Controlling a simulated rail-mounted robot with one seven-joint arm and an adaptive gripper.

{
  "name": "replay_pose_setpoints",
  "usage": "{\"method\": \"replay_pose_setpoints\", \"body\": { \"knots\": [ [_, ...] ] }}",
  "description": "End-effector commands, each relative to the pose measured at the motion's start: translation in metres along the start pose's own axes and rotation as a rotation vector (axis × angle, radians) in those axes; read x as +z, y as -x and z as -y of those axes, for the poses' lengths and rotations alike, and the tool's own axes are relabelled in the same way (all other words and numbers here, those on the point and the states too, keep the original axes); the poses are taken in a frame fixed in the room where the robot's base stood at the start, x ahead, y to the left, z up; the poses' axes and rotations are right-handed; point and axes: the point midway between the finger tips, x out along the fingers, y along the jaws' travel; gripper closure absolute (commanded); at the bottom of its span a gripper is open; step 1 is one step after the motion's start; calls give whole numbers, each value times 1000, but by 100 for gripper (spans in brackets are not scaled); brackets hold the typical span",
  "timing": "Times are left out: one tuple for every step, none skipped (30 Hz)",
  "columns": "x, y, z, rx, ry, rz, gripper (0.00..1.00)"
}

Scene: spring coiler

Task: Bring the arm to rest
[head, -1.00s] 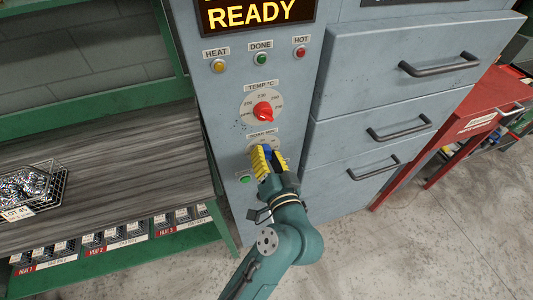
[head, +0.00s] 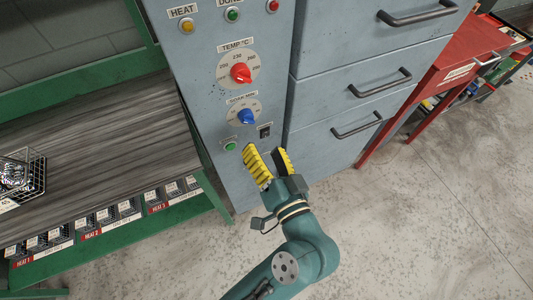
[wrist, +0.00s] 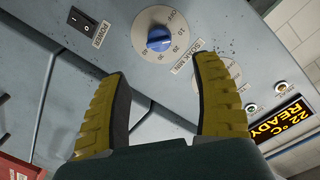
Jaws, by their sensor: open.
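My gripper (head: 270,164) is open and empty in front of the grey control panel (head: 210,70), below the blue soak knob (head: 246,116). Its two yellow ribbed fingers (wrist: 155,105) stand apart in the wrist view, with the blue knob (wrist: 159,39) beyond the gap between them. The fingers look clear of the knob. My teal arm reaches up from the bottom of the head view.
A red temperature knob (head: 240,73), a green button (head: 230,146) and a black power switch (head: 265,131) are on the panel. Grey drawers (head: 375,75) with handles stand to the right. A wire basket (head: 22,178) sits on the left bench. Open floor lies at lower right.

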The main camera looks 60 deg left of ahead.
Motion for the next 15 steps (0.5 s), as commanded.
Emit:
{"method": "replay_pose_setpoints", "body": {
  "knots": [
    [-1, 7, -1, 3, 0, -3, 34],
    [0, 10, 0, 2, 0, -1, 34],
    [0, 13, 0, 1, 0, -1, 34],
    [0, 14, 0, 0, 1, -1, 34],
    [0, 15, 0, -1, 1, -1, 34],
    [0, 15, 1, -1, 1, 0, 34],
    [0, 16, 1, -2, 1, 0, 34],
    [0, 15, 1, -2, 1, 0, 34],
    [0, 15, 1, -2, 1, 0, 34],
    [0, 15, 1, -2, 1, 0, 34],
    [0, 15, 1, -2, 1, 0, 34],
    [0, 15, 1, -1, 1, 0, 34],
    [0, 15, 1, -1, 1, 0, 34],
    [0, 15, 1, -1, 1, 0, 34],
    [0, 15, 0, -1, 0, 0, 34]
  ]
}}
